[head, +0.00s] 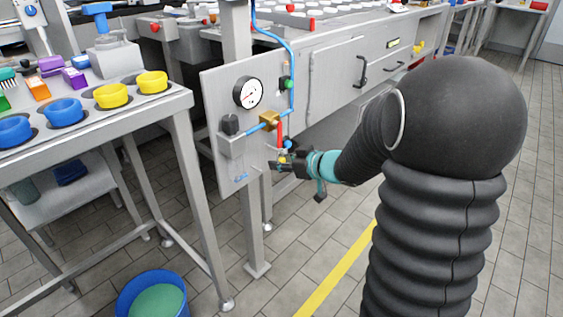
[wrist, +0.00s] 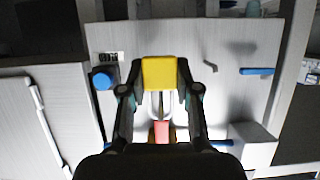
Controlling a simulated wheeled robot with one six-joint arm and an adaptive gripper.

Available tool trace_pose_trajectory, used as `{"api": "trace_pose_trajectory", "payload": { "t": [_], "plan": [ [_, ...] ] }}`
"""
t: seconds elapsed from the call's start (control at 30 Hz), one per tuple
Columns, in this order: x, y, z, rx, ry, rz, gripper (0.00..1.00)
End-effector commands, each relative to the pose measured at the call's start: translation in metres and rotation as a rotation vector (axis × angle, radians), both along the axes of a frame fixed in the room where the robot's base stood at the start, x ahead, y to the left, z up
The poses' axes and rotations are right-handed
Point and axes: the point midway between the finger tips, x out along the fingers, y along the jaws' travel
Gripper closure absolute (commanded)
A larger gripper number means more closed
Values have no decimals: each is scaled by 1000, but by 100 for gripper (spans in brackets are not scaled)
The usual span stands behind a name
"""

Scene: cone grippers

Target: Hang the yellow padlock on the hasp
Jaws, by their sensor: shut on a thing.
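My gripper (wrist: 160,80) is shut on the yellow padlock (wrist: 160,73), with one finger on each side of its body. The padlock's grey shackle (wrist: 160,103) extends downward in the wrist view towards a red bar (wrist: 163,131). I cannot tell whether the shackle touches or encloses anything. In the head view my gripper (head: 284,163) is at the lower right of the grey panel, and the padlock is a small yellow spot, largely hidden. The red bar (head: 280,131) hangs below a brass valve (head: 268,120) just above my gripper. I cannot surely tell which part is the hasp.
The panel (head: 215,85) carries a gauge (head: 248,92), a green knob (head: 286,84) and blue tubing. A small bent peg (wrist: 210,66) and a blue knob (wrist: 102,80) flank the padlock in the wrist view. A table (head: 150,112) with coloured bowls stands left. A blue bucket (head: 126,298) is on the floor.

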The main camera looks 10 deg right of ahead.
Motion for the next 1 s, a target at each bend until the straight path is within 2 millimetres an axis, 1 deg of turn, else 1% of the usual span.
{"api": "trace_pose_trajectory", "payload": {
  "t": [0.3, 0.33, 0.37, 0.4, 0.43, 0.77, 0.87, 1.0],
  "plan": [
    [0, 0, 0, 0, 0, -1, 100],
    [0, 0, 0, 0, 0, -1, 61],
    [0, 0, 0, 0, 0, -1, 54],
    [0, 0, 0, 0, 0, -1, 44],
    [0, 0, 0, 0, 0, -1, 39],
    [-1, -2, 1, 0, 0, -2, 39],
    [-7, -7, 4, 0, -1, -4, 39],
    [-23, -19, 13, -2, -2, -4, 39]
  ]
}}
